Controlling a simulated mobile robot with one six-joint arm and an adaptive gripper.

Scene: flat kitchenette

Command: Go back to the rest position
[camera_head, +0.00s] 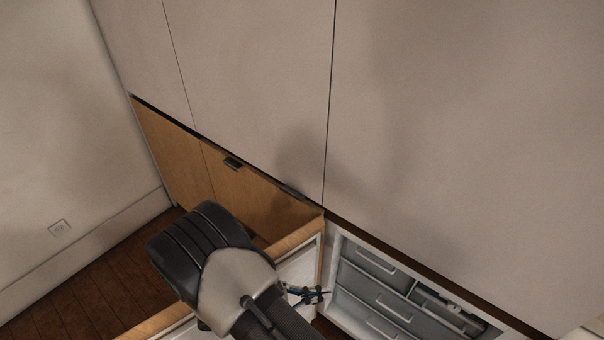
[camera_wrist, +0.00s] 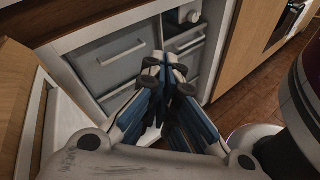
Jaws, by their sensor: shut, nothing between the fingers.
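My gripper (camera_head: 308,295) is near the bottom middle of the head view, past the end of my dark arm. In the wrist view, my gripper (camera_wrist: 166,65) has its blue-sided fingers brought together, with nothing between the tips. The fingers are in front of an open white compartment with grey drawers (camera_wrist: 115,65). I cannot tell whether they touch anything. Part of the gripper is hidden behind my arm in the head view.
An open wood-fronted door with a white inner side (camera_head: 299,268) stands beside my gripper. The drawer compartment (camera_head: 375,290) lies to its right. Tall pale panels (camera_head: 450,120) rise behind. Dark wooden floor (camera_head: 85,285) shows at lower left.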

